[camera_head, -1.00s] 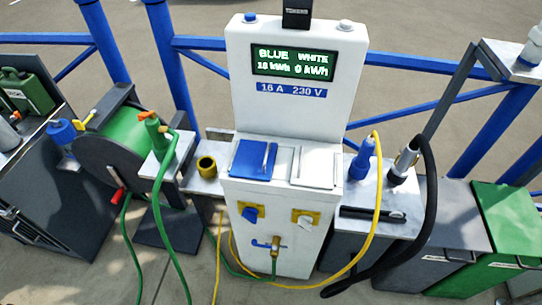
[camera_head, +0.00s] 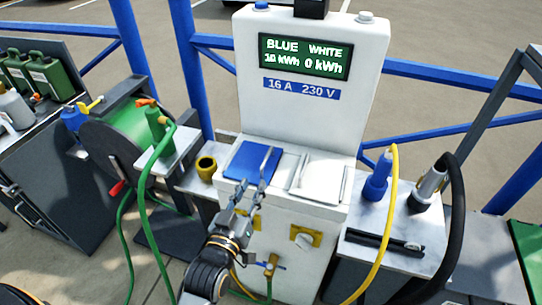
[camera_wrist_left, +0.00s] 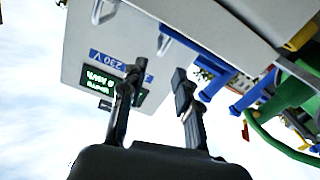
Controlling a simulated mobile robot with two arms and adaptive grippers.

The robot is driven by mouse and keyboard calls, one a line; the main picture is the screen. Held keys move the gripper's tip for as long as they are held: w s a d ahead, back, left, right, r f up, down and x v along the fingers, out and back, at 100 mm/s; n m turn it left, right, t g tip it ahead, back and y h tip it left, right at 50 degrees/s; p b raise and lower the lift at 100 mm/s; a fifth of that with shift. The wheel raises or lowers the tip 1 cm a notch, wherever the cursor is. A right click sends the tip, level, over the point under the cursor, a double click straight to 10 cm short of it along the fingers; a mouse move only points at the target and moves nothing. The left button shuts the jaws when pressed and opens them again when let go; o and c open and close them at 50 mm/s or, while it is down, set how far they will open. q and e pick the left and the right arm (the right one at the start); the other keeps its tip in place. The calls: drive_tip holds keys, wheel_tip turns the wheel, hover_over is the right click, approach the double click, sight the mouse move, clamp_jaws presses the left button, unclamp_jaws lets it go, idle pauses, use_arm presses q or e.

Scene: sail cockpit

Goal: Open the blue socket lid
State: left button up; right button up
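The blue socket lid (camera_head: 249,160) lies flat and closed on the left of the white pedestal's ledge. A grey bar handle (camera_head: 267,160) stands along its right side. My left gripper (camera_head: 256,182) is just in front of the lid's near edge, its fingers pointing up toward the handle. In the left wrist view its two fingers (camera_wrist_left: 156,80) are apart with nothing between them. That view is upside down, and whether a fingertip touches the handle is unclear. My right gripper is not in view.
The white lid (camera_head: 322,178) is right of the blue one. The display column (camera_head: 308,100) rises behind. A blue plug (camera_head: 376,180) with a yellow cable and a black hose stand right. A green hose reel (camera_head: 125,135) and yellow cup (camera_head: 207,168) are left.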

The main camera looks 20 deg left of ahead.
sight(271, 148)
use_arm(q)
drive_tip(key=w, duration=1.2)
drive_tip(key=shift+w+d+p, duration=0.25)
drive_tip(key=shift+w+p, duration=0.1)
drive_tip(key=shift+p, duration=0.05)
clamp_jaws()
